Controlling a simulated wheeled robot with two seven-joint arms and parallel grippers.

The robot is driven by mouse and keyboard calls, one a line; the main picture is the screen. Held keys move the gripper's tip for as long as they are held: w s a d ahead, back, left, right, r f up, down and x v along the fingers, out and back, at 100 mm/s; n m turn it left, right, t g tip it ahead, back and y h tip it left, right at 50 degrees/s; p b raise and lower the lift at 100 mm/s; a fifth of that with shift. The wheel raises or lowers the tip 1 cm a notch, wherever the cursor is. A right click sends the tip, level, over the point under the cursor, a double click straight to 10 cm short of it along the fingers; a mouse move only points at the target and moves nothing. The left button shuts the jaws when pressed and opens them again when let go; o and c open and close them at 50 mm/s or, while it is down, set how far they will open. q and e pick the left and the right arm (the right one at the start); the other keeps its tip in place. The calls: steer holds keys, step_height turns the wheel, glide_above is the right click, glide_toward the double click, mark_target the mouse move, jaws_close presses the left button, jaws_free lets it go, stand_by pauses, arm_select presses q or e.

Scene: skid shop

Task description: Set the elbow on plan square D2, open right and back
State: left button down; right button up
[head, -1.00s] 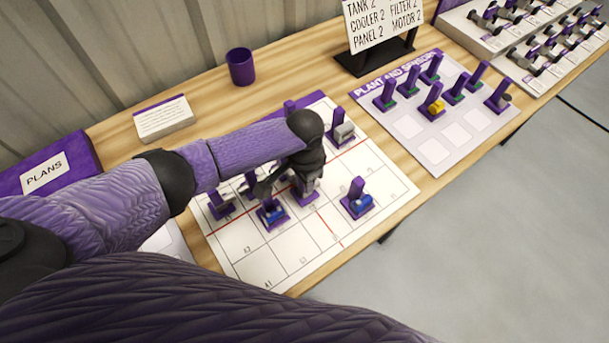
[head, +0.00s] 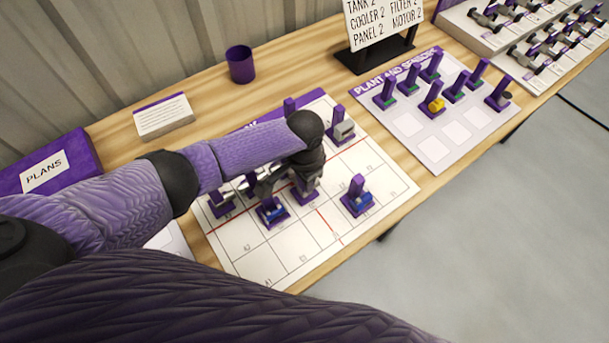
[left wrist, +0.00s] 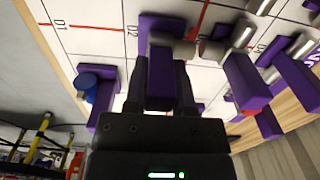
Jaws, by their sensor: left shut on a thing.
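My left gripper (head: 308,168) points down over the middle of the plan sheet (head: 285,262). In the left wrist view its fingers (left wrist: 167,64) are shut on the elbow (left wrist: 172,46), a grey pipe piece with a purple base. The elbow is low at the sheet, beside the printed D2 label; the fingers hide part of it, and I cannot tell whether its base touches the sheet or which way its openings face. Another grey pipe piece with a purple post (left wrist: 246,80) stands close beside it. My right gripper is out of view.
A blue piece (head: 358,198) stands at the sheet's right, another (head: 270,212) left of the gripper, and a grey one (head: 342,129) behind. The spare-parts sheet (head: 432,150) and a purple cup (head: 240,66) are farther off.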

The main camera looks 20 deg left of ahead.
arm_select(q)
steer(key=shift+f, duration=0.3)
steer(key=shift+c, duration=1.8)
jaws_free()
steer(key=shift+r+p, duration=0.55)
steer(key=shift+r, duration=0.05)
step_height(320, 180, up, 7)
steer(key=p, duration=0.7)
steer(key=shift+r+p, duration=0.15)
steer(key=shift+p, duration=0.15)
